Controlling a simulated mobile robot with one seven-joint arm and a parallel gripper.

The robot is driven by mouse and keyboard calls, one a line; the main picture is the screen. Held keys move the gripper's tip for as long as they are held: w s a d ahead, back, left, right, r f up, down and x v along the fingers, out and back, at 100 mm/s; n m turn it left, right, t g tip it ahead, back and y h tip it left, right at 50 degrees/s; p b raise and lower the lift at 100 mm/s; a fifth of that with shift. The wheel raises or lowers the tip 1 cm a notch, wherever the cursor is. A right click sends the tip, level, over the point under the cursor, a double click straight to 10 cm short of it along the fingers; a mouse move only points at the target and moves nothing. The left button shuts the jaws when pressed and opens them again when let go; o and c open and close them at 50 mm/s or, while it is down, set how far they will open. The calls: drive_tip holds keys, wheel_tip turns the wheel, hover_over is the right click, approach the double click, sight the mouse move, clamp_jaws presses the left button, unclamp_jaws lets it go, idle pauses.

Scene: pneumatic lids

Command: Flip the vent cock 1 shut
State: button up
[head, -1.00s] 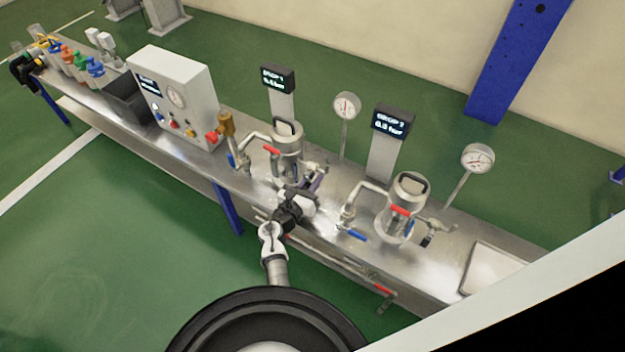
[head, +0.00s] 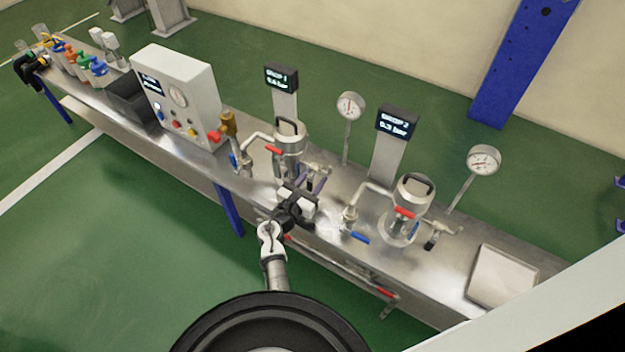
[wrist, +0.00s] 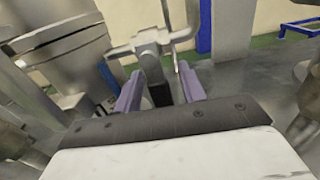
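Vent cock 1 (head: 318,168) is a metal fitting with a crossbar on the right side of the first lidded vessel (head: 288,146). It also shows at the top of the wrist view (wrist: 152,42), close ahead of my gripper. A dark lever (wrist: 160,95) extends from it toward me, between the two purple fingers. My gripper (wrist: 162,76) is open, with visible gaps between the fingers and the lever. In the head view, my gripper (head: 315,184) is right at the cock, and the wrist partly hides the vessel's base.
The second vessel (head: 414,192), with red and blue handles, stands to the right. Display posts (head: 281,78) and gauges (head: 351,106) rise behind. A control box (head: 178,98) stands left.

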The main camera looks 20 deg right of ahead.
drive_tip(key=b+v, duration=0.1)
drive_tip(key=v, duration=1.2)
drive_tip(key=shift+s+a, duration=0.25)
drive_tip(key=shift+a, duration=0.05)
